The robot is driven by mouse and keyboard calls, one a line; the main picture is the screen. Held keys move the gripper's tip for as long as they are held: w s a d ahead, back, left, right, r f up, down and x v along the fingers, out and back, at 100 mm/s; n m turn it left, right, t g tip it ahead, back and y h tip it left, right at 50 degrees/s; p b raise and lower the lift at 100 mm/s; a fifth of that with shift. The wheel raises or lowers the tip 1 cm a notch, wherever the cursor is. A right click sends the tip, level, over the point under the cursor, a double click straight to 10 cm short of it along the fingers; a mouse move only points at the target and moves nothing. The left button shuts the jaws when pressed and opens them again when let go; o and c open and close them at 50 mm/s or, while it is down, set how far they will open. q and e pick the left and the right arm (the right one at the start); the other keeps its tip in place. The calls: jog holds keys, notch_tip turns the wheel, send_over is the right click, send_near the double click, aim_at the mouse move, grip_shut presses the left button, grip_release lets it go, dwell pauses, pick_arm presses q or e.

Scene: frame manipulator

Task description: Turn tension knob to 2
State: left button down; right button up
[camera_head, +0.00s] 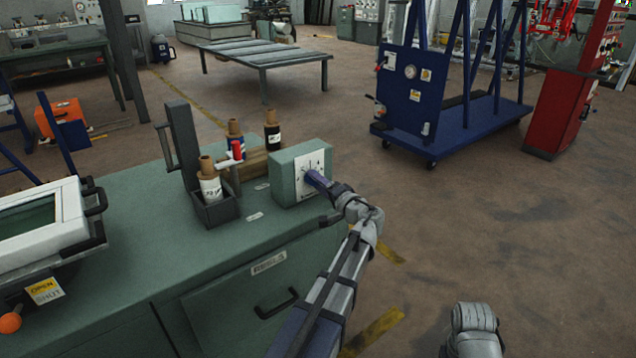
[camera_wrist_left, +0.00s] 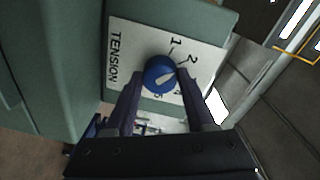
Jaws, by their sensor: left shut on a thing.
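The blue tension knob (camera_wrist_left: 160,75) sits on a white dial plate (camera_wrist_left: 122,67) marked TENSION, with the numbers 1 and 2 readable. A pale pointer mark shows on the knob; the exact number it points to is hard to tell. My left gripper (camera_wrist_left: 163,85) has a finger on each side of the knob and is shut on it. In the head view, my left gripper (camera_head: 314,180) reaches the dial plate (camera_head: 312,166) on the green box (camera_head: 284,177) and hides the knob.
The box stands on a green cabinet (camera_head: 170,262). Bottles (camera_head: 211,187) in a dark holder (camera_head: 216,211) stand left of it. A white-framed window unit (camera_head: 72,215) lies farther left. A blue cart (camera_head: 455,120) and a red post (camera_head: 570,100) stand beyond open floor.

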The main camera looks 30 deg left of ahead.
pick_arm(q)
jog(key=shift+m, duration=0.9)
jog(key=shift+c, duration=1.2)
grip_release()
jog(key=shift+d, duration=0.1)
jog(key=v, duration=0.7)
jog(key=shift+s+d, duration=0.2)
jog(key=shift+d, duration=0.05)
